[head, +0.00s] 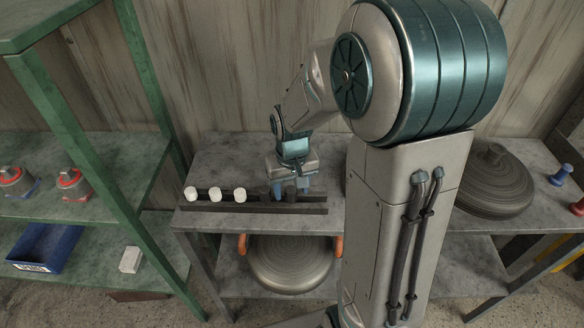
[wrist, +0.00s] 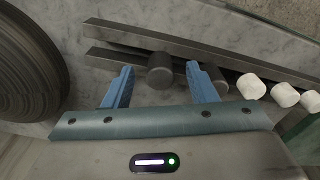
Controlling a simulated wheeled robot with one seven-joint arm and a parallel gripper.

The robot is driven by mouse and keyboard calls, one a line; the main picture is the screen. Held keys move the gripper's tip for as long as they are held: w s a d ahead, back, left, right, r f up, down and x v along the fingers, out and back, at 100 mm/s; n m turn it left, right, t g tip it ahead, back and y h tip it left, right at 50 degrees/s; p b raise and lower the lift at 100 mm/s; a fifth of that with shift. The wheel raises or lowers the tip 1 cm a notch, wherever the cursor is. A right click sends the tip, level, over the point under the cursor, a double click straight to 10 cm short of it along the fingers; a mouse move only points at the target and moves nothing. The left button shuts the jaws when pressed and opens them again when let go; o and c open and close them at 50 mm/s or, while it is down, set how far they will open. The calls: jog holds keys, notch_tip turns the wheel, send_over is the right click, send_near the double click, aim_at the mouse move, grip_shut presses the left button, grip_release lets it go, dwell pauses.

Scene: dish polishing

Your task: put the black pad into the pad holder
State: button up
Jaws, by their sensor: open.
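The pad holder is a pair of long dark rails (head: 254,208) on the grey table, and it also shows in the wrist view (wrist: 205,50). A black pad (wrist: 160,72) sits at the rails, between my two blue fingers. A second dark pad (wrist: 216,78) is partly hidden behind the right finger. Three white pads (wrist: 250,87) stand in a row farther along the rails, at the left in the head view (head: 215,194). My gripper (wrist: 160,68) is open around the black pad, with a gap on each side. In the head view my gripper (head: 290,188) points down over the holder.
A large round ridged grey dish (head: 495,180) lies on the table at the right, and another (head: 290,262) is on the shelf below. A green rack (head: 85,150) at the left holds red-topped items and a blue bin (head: 45,247). The table behind the holder is clear.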

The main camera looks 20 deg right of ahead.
aim_at(292, 193)
notch_tip(292, 193, up, 13)
jog(key=s+f+t, duration=0.1)
jog(key=s+t, duration=0.1)
jog(key=s, duration=1.2)
jog(key=shift+f, duration=0.35)
dwell(0.4)
jog(key=c, duration=0.3)
jog(key=shift+a, duration=0.1)
jog(key=shift+c, duration=0.2)
